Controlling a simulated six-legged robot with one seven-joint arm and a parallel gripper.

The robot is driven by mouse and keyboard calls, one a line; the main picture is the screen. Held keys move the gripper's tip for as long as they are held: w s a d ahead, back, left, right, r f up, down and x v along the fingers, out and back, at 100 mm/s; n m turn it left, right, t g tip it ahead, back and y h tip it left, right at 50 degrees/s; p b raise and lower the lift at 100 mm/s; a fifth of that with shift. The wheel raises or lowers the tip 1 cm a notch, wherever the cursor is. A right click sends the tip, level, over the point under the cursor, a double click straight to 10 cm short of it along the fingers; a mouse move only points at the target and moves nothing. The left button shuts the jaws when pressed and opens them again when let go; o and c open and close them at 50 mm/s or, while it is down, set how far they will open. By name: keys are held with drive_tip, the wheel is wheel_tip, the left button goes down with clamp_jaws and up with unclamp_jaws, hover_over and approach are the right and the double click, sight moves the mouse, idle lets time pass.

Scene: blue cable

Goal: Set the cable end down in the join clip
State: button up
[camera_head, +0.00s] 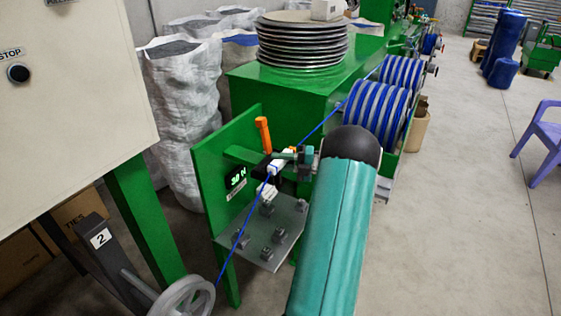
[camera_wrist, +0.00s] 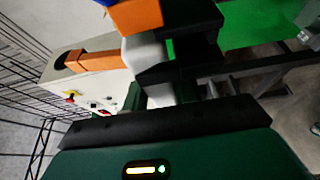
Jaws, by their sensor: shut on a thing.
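The blue cable (camera_head: 242,235) runs from the grey wheel at the lower left up to the work station, and on past it to the blue reels. My gripper (camera_head: 279,168) is at the station, where the cable passes, and is shut on the cable end. My arm and the small parts there hide the grip itself. White blocks (camera_head: 284,158) sit by the fingers beneath an orange handle (camera_head: 263,135); which of them is the join clip I cannot tell. In the wrist view, a white block (camera_wrist: 147,58) and an orange part (camera_wrist: 135,15) are close beside black finger parts (camera_wrist: 180,62).
A green upright plate (camera_head: 215,165) with a small display stands left of my gripper. A grey shelf (camera_head: 262,250) with several small fixtures is below. Blue reels (camera_head: 375,115) and a green bench (camera_head: 290,90) with stacked discs are behind. A grey wheel (camera_head: 187,300) is lower left.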

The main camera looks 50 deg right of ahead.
drive_tip(key=shift+f, duration=0.25)
drive_tip(key=o, duration=1)
drive_tip(key=v, duration=1.3)
drive_tip(key=shift+s+d, duration=0.25)
drive_tip(key=shift+s, duration=0.05)
drive_tip(key=shift+s, duration=0.1)
